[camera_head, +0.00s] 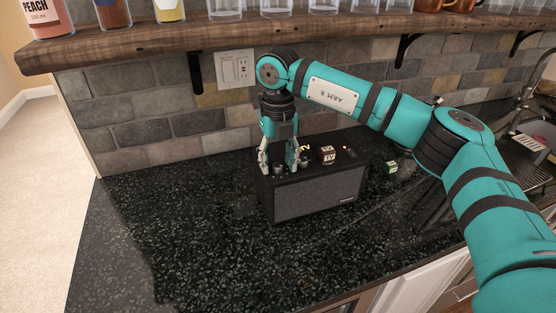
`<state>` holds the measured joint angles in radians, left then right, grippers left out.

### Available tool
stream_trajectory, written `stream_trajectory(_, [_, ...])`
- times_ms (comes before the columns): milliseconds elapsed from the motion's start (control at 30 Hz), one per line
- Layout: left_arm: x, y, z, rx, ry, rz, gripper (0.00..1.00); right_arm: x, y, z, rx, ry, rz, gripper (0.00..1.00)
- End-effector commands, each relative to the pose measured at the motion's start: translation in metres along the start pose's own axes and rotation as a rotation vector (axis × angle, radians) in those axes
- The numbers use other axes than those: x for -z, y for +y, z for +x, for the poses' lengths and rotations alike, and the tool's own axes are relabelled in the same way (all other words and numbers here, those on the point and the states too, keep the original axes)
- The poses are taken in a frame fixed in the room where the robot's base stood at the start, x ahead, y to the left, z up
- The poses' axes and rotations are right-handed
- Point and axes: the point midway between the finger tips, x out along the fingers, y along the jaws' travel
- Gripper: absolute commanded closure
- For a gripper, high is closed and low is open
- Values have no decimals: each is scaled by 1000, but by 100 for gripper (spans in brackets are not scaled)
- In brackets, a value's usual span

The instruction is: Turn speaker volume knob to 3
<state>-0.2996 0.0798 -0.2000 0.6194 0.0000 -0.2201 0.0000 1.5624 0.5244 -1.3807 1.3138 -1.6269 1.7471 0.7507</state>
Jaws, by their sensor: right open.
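A black speaker (318,193) with a grey front grille stands on the dark speckled counter. Small dark knobs sit on its top at the left, and one knob (279,169) shows between my right gripper's fingers. The number marks around the knob are too small to read. My right gripper (279,166) points down over the left part of the speaker top, open, with a finger on either side of that knob. Whether the fingers touch it I cannot tell. My left gripper is not in view.
A small cube marked TV (328,155) sits on the speaker top, and a green box (390,167) is behind its right end. A wooden shelf (150,45) with glasses and bottles overhangs the counter. The counter (170,240) is clear at left and front.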

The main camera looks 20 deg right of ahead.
Motion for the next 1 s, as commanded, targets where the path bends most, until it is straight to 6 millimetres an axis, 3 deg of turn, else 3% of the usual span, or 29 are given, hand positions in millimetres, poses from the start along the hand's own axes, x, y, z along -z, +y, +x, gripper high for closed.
stream_trajectory(233, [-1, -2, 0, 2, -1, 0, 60, 0, 1, -18, 0, -1, -1, 53])
stream_trajectory(500, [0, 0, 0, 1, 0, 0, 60, 0, 0, -76, 0, -3, 0, 53])
stream_trajectory(700, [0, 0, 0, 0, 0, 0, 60, 0, 0, -108, -1, -2, 0, 53])
stream_trajectory(1000, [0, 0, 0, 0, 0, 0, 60, 0, 0, -120, 0, 0, 0, 53])
